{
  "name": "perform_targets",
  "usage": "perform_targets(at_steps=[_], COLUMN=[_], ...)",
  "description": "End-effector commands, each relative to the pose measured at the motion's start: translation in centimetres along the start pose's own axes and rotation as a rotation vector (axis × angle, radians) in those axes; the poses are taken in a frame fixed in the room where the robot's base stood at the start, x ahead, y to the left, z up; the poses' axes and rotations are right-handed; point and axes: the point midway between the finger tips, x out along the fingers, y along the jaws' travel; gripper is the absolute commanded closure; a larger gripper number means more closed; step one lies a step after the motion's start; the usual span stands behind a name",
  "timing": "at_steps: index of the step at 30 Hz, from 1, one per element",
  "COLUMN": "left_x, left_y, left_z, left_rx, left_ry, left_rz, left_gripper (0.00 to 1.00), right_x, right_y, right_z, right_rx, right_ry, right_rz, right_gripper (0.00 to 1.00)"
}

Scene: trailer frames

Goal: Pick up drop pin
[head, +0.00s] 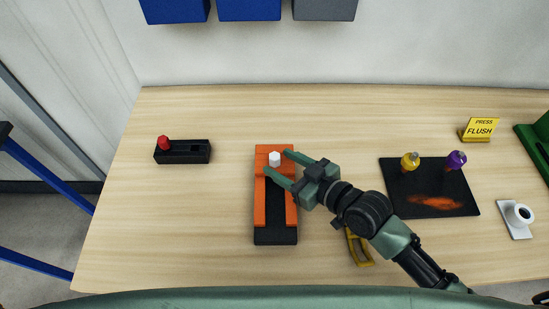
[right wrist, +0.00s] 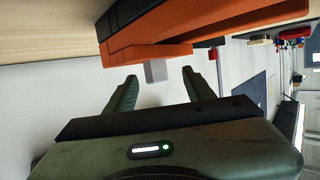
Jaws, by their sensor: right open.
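A small white pin-like piece (head: 274,158), which looks like the drop pin, stands up from the far end of an orange and black fixture (head: 275,236) on the table. My right gripper (head: 279,161) is open, with its fingertips on either side of the white piece. In the right wrist view the pale grey piece (right wrist: 156,71) juts from the orange block (right wrist: 150,53) and lies between the tips of my open right gripper (right wrist: 160,77). I cannot tell whether a finger touches it. My left gripper is not in view.
A black box with a red knob (head: 164,142) is to the left. A yellow handle (head: 361,254) lies partly under my right arm. A dark panel (head: 400,185) with yellow and purple knobs, a yellow sign (head: 480,129) and a white holder (head: 517,214) are right. The front left table is clear.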

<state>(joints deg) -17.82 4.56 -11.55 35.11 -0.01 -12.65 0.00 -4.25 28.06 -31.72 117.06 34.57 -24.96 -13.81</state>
Motion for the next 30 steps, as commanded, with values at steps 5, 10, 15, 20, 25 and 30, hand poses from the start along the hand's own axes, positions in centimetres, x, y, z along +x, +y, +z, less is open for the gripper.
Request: perform_targets(at_steps=[5, 10, 15, 20, 25, 30], left_x=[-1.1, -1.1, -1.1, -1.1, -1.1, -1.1], left_y=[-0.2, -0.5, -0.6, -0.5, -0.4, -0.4], left_z=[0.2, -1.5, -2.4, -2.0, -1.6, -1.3], left_rx=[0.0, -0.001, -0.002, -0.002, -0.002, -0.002], left_ry=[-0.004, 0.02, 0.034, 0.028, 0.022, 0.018], left_rz=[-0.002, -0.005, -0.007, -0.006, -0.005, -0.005], left_gripper=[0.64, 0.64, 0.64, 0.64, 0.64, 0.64], right_x=[2.5, 3.1, 3.1, 3.1, 3.1, 3.0], right_y=[0.1, 0.1, 0.1, 0.1, 0.1, 0.1], right_z=[-0.3, -0.1, -0.1, -0.1, -0.1, -0.2], right_rx=[0.002, 0.0, 0.0, 0.0, 0.0, 0.0], right_ry=[0.0, -0.002, -0.002, -0.002, -0.001, 0.0], right_rz=[0.001, 0.001, 0.001, 0.001, 0.001, 0.001], right_gripper=[0.46, 0.46, 0.55, 0.99, 1.0, 1.0])
